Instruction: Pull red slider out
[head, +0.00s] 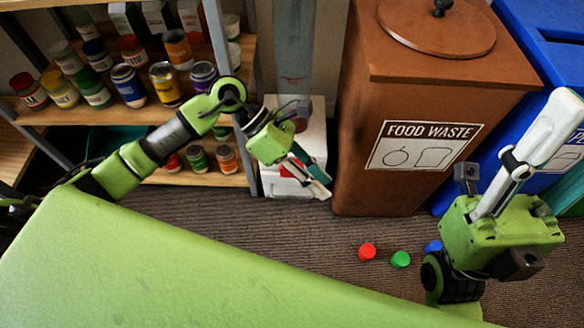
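A white dispenser box (270,182) stands on the floor between the shelf and the brown bin, with a tall clear tube (293,60) above it. A small red part (287,172), which looks like the red slider, shows at the front of the box. My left gripper (318,187) is in front of the box, just right of the red part, fingers pointing down and right. It hides part of the box front. I cannot tell whether it touches the red part or how far its fingers are apart.
A brown food waste bin (440,115) stands right of the dispenser, with a blue bin (545,50) beyond. Shelves of jars (200,118) are at the left. Red (367,251), green (400,260) and blue (433,247) pieces lie on the floor.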

